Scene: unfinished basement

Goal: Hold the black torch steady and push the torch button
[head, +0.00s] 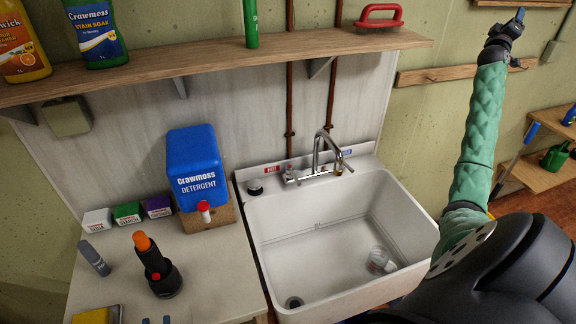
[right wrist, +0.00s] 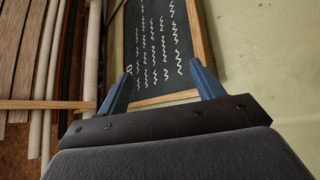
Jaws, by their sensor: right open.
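Two small fingertips of my left gripper (head: 156,320) show at the bottom edge of the head view, apart and empty, below the torch; the rest is out of frame. My right gripper (head: 507,27) is raised at the upper right, far from the torch. In the right wrist view its blue fingers (right wrist: 160,85) are spread with nothing between them.
A blue detergent box (head: 195,165), small cartons (head: 128,212), a grey marker-like item (head: 94,258) and a yellow sponge (head: 92,316) surround the torch. The sink (head: 330,245) holds a clear cup (head: 380,260). A shelf (head: 230,58) runs above. A chalkboard (right wrist: 163,45) faces my right gripper.

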